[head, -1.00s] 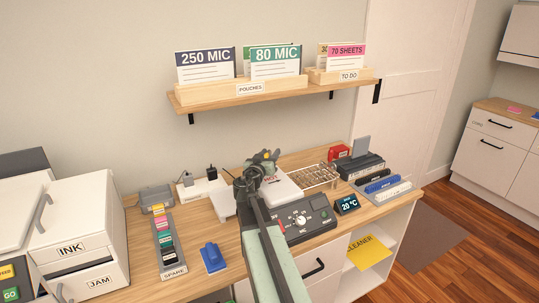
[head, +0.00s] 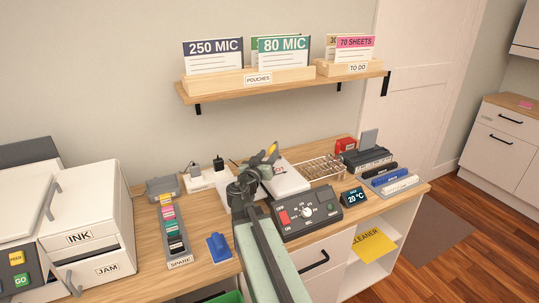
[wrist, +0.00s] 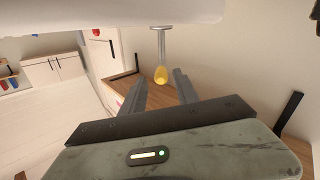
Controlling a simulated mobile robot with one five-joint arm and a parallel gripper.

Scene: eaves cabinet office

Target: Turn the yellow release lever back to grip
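The yellow release lever (wrist: 161,75) shows in the wrist view as a rounded yellow knob on a thin silver stem, below a white body at the top edge. My gripper (wrist: 160,80) is open, with one grey finger on each side of the knob's line. The knob appears at or just beyond the fingertips; I see no contact. In the head view a small yellow patch (head: 272,149), likely the lever, shows at my gripper (head: 266,160), beside the white machine (head: 290,181). My wrist partly hides the machine.
The blue object (head: 218,248) and SPARE strip (head: 174,232) lie left. A shelf (head: 290,87) hangs above.

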